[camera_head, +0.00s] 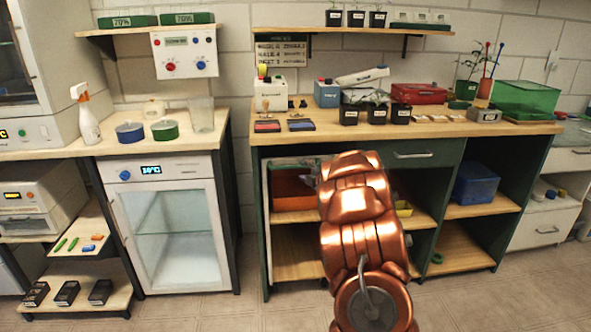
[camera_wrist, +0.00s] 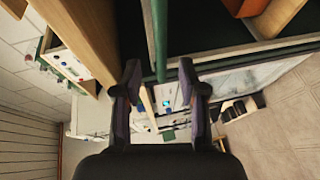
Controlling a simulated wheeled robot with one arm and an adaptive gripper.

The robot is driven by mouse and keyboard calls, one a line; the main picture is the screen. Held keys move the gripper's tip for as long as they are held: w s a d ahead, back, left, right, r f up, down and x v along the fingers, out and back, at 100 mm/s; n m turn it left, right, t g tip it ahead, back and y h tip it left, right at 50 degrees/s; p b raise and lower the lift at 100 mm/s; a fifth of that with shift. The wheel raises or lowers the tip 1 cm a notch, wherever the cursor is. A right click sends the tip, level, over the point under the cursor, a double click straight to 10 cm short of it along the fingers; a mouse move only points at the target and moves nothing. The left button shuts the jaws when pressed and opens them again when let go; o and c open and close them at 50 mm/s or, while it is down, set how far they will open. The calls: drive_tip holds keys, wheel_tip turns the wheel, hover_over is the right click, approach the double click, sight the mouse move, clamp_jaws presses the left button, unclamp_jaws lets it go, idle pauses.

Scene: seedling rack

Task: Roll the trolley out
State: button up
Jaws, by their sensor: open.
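No trolley with wheels can be made out clearly. An orange bin (camera_head: 293,190) sits in the left bay of the bench, beside a pale upright (camera_head: 266,205); whether these belong to the trolley I cannot tell. My gripper (camera_head: 310,181) is at that bay, mostly hidden behind my copper arm. In the wrist view my gripper (camera_wrist: 160,68) is open with its fingers apart. A green bar (camera_wrist: 158,35) lines up with the gap between the fingers; whether it lies between them or beyond them is unclear. An orange surface also shows at the top right of the wrist view (camera_wrist: 235,6).
The wooden benchtop (camera_head: 345,133) above holds seedling pots and boxes. A small glass-door fridge (camera_head: 170,235) stands left of the bay. A blue bin (camera_head: 475,184) is on the right shelf. The floor (camera_head: 200,315) in front looks clear.

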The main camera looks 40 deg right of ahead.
sight(297, 168)
drive_tip(key=shift+x, duration=3.5)
drive_tip(key=shift+c, duration=0.3)
clamp_jaws()
drive_tip(key=shift+f, duration=0.1)
